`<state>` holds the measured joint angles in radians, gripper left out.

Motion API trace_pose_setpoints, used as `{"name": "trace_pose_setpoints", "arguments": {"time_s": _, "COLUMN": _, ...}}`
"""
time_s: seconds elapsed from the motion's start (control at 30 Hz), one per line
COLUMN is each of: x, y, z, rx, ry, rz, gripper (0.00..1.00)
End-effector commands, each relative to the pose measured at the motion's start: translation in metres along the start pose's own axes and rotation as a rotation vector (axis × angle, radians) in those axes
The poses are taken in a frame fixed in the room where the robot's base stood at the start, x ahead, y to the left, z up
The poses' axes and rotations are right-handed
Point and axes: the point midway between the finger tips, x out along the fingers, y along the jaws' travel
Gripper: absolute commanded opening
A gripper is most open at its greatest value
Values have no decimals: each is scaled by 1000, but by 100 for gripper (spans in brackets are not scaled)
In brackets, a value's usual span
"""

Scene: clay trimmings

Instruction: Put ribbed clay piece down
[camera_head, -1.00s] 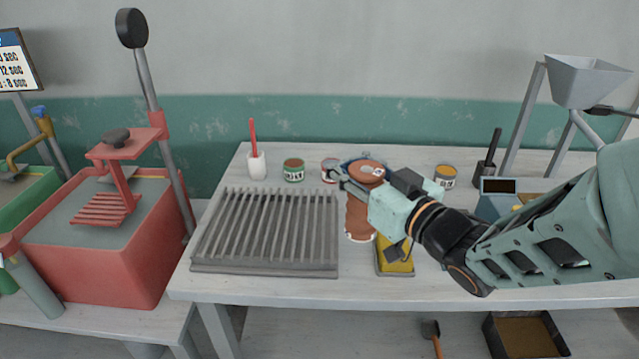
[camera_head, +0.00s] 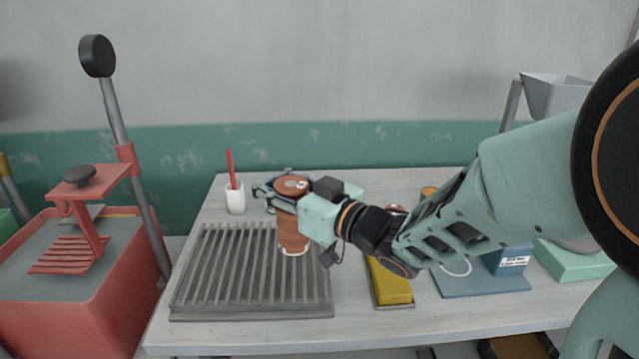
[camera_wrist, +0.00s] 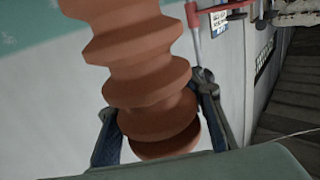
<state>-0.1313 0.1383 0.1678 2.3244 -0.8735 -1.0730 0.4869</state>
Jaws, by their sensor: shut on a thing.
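The ribbed clay piece (camera_head: 291,232) is an upright reddish-brown cylinder in the head view, over the right part of the grey slatted rack (camera_head: 205,285). My gripper (camera_head: 273,195) is shut on it near its top, reaching in from the right. In the wrist view the clay piece (camera_wrist: 145,75) shows its wavy ribs large between the two fingers (camera_wrist: 160,130). I cannot tell whether its lower end touches the slats.
A white cup with a red tool (camera_head: 235,198) stands behind the rack. A yellow block on a tray (camera_head: 390,283) lies right of the rack. A red press machine (camera_head: 75,270) stands at the left. The rack's left slats are bare.

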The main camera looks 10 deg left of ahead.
Motion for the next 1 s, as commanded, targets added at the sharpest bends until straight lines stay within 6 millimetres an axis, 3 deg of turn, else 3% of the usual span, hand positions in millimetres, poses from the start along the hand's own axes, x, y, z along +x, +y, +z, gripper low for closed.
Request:
{"name": "trace_pose_setpoints", "arguments": {"time_s": 0.07, "x": 18, "y": 7, "z": 13, "rx": 1, "ry": 3, "rz": -2, "gripper": 0}}
{"name": "trace_pose_setpoints", "arguments": {"time_s": 0.33, "x": 45, "y": 19, "z": 50, "rx": -1, "ry": 4, "rz": -1, "gripper": 0}}
{"name": "trace_pose_setpoints", "arguments": {"time_s": 0.57, "x": 53, "y": 23, "z": 57, "rx": -1, "ry": 4, "rz": 0, "gripper": 0}}
{"name": "trace_pose_setpoints", "arguments": {"time_s": 0.83, "x": 59, "y": 24, "z": 90, "rx": 0, "ry": 3, "rz": -1, "gripper": 0}}
{"name": "trace_pose_setpoints", "arguments": {"time_s": 1.0, "x": 58, "y": 25, "z": 94, "rx": -3, "ry": 5, "rz": 0, "gripper": 0}}
